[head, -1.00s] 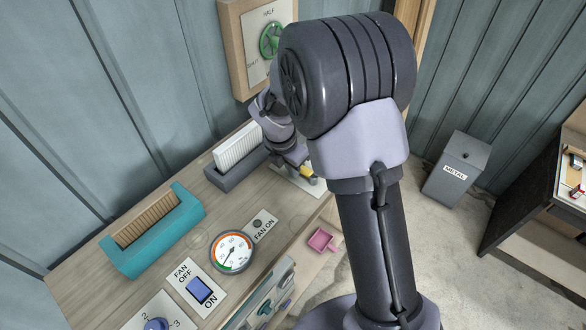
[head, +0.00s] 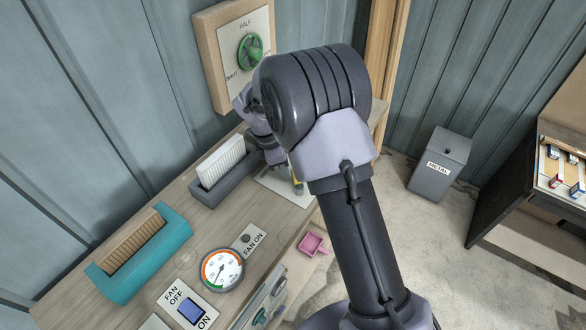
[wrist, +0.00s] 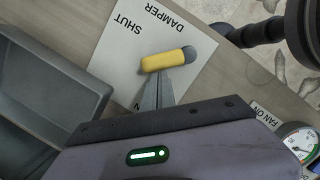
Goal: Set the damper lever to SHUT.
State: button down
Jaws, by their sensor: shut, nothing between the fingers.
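The damper plate (wrist: 112,55) lies on the bench, with SHUT and DAMPER printed on it. In the wrist view its lever (wrist: 165,60) has a yellow handle with a grey end at the right. The handle points left, between SHUT and a mostly hidden label ending in N. My gripper (wrist: 156,80) is shut and empty, its fingertips right at the handle's lower edge. I cannot tell whether they touch it. In the head view the plate (head: 270,184) and part of the yellow lever (head: 298,188) show beside my arm, which hides much of the gripper.
A grey tray (head: 208,195) holding a white block stands close to the plate's left; it also fills the wrist view's left side (wrist: 75,85). A wall dial (head: 250,52) is behind. A gauge (head: 222,270), fan switch (head: 190,311) and teal holder (head: 105,283) stand nearer on the bench.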

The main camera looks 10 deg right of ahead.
jog(key=d+m, duration=0.1)
jog(key=m, duration=0.1)
jog(key=d+m+g, duration=0.1)
jog(key=m, duration=0.1)
jog(key=shift+w+m, duration=0.3)
jog(key=shift+w, duration=0.1)
jog(key=shift+d+m+g+y, duration=0.3)
jog(key=shift+d+m, duration=0.3)
jog(key=shift+m, duration=0.6)
jog(key=shift+d+m+g+y, duration=0.25)
jog(key=shift+d+m, duration=0.3)
jog(key=shift+m, duration=0.65)
